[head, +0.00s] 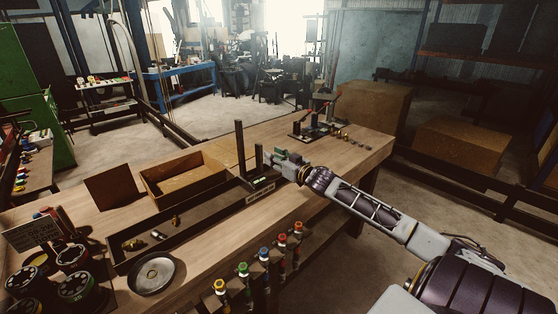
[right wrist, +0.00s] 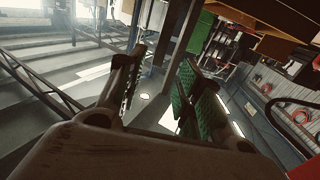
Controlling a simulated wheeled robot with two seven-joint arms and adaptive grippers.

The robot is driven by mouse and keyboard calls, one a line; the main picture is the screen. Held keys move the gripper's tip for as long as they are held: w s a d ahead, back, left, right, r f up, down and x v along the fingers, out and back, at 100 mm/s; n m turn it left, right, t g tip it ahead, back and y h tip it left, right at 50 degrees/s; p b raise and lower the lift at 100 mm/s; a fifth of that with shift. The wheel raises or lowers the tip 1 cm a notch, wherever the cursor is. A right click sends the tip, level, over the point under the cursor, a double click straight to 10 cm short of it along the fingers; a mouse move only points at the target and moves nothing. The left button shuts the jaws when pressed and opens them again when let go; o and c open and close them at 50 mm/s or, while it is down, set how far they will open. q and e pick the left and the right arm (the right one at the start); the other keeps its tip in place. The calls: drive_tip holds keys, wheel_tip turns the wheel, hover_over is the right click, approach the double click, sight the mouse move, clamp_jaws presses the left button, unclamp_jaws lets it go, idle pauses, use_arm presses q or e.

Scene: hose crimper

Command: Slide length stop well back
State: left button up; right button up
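My right gripper (head: 282,157) is above the right end of the bench, beside two dark upright posts. The taller post (head: 240,146) and shorter post (head: 259,159) stand by a dark base with a pale label strip (head: 260,195). I cannot tell which part is the length stop. In the right wrist view, the fingers of my right gripper (right wrist: 157,97) stand apart, with green pads and nothing visible between them. My left gripper is not in view.
A long dark tray (head: 205,213) holds several brass fittings. Beside it are an open wooden box (head: 190,170) and a round metal dish (head: 152,274). Dark round dies (head: 78,287) stand at the left. Colour-capped tools (head: 243,270) line the front edge. A small device (head: 313,127) stands farther back.

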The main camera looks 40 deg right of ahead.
drive_tip(key=shift+s, duration=1.1)
